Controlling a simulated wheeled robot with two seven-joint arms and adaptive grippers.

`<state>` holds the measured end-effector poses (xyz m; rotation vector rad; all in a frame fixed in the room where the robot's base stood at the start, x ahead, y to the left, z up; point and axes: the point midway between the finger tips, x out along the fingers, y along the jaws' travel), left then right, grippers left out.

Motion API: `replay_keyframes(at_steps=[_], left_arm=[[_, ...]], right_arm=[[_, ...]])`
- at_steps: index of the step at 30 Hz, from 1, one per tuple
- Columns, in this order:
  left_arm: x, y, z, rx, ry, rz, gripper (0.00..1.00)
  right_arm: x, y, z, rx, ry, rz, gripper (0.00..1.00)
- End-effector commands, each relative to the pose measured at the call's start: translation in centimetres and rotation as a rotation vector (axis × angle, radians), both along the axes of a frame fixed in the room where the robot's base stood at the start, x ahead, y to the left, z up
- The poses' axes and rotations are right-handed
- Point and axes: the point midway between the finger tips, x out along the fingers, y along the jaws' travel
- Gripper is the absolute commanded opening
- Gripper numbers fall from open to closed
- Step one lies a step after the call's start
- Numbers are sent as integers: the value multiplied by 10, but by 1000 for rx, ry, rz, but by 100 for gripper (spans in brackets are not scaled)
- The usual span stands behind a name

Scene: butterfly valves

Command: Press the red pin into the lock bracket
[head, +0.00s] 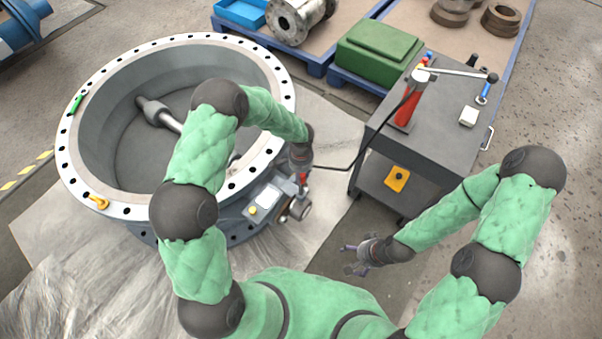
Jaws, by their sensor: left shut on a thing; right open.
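My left gripper (302,170) is shut on the red pin (303,180), which shows as a small red piece below the fingers. The gripper is at the near right of the big valve (70,165), above the fittings on its flange side. The lock bracket (297,208) seems to be among these small grey parts, just under the pin. It is too small to tell whether the pin touches it or sits in it. My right gripper (354,258) is open and empty, low over the floor to the right of the valve.
A grey cart (430,140) stands to the right with a red hand pump (409,108) on it. A black hose (345,167) runs from the pump towards the valve. A green case (378,52) lies on a pallet behind.

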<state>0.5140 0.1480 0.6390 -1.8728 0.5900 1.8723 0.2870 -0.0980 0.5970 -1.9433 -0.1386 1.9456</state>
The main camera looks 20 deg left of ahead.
Motion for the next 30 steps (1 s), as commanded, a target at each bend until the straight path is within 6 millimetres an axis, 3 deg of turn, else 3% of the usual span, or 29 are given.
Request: replay_keyframes(at_steps=[30], left_arm=[[0, 0, -27, 0, -1, 0, 0]], right_arm=[[0, 0, -23, 0, 0, 0, 83]])
